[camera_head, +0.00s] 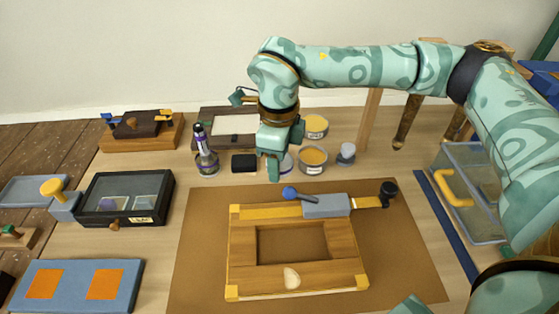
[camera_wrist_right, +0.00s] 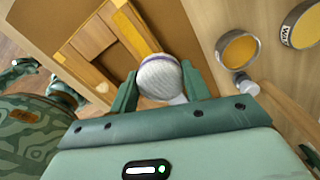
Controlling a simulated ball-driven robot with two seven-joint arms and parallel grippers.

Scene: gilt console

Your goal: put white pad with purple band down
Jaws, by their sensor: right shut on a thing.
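The white pad with the purple band (camera_wrist_right: 158,78) is a round, pale, ribbed pad with a thin purple edge, between the two fingers of my right gripper (camera_wrist_right: 160,86) in the wrist view. In the head view my right gripper (camera_head: 276,170) points down above the back of the work surface, and the pad (camera_head: 287,164) is mostly hidden behind its fingers. The gripper is shut on the pad. I cannot tell the pad's exact height above the surface. My left gripper is not clearly seen in either view.
A brown mat (camera_head: 205,235) carries a wooden frame (camera_head: 240,262) with a grey-blue block (camera_head: 326,206). Open tins (camera_head: 312,158), a purple-and-white bottle (camera_head: 203,150) and a black block (camera_head: 244,162) stand close by. A clear bin (camera_head: 482,220) is at right. The mat's left strip is bare.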

